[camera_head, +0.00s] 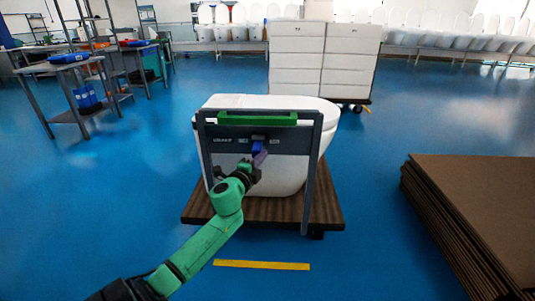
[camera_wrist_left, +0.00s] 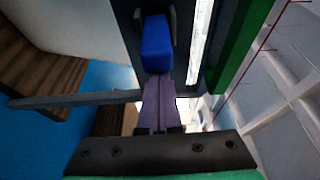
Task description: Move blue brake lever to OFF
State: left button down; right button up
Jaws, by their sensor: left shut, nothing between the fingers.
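The blue brake lever (camera_head: 256,147) sits on the dark crossbar panel (camera_head: 225,146) of a cart frame, beneath a green handle bar (camera_head: 258,118). In the left wrist view the lever (camera_wrist_left: 156,45) shows as a blue block between two grey brackets. My left gripper (camera_head: 260,159) is at the lever, just below it and slightly right in the head view. Its purple fingers (camera_wrist_left: 158,88) are shut with nothing between them, and their tips meet or nearly meet the lever's end. I cannot tell whether they touch. The panel's labels are too small to read surely. My right gripper is not in view.
A white toilet (camera_head: 270,172) stands on the cart's wooden base (camera_head: 332,208) behind the frame. A stack of brown boards (camera_head: 470,205) is at the right. A workbench (camera_head: 68,62) stands at the left.

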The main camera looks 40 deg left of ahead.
pick_arm(q)
jog(key=m+h, duration=0.1)
jog(key=s+a+m+h, duration=0.1)
jog(key=a+h, duration=0.1)
jog(key=h, duration=0.1)
jog(key=shift+s+m+t+p, duration=0.3)
jog(key=shift+m, duration=0.1)
jog(key=a, duration=0.1)
jog(key=s+a+p, duration=0.1)
jog(key=shift+s+a, duration=0.1)
jog(key=shift+a, duration=0.25)
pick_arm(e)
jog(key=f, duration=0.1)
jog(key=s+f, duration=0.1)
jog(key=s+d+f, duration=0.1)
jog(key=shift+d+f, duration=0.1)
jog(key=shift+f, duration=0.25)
pick_arm(q)
jog(key=shift+a, duration=0.15)
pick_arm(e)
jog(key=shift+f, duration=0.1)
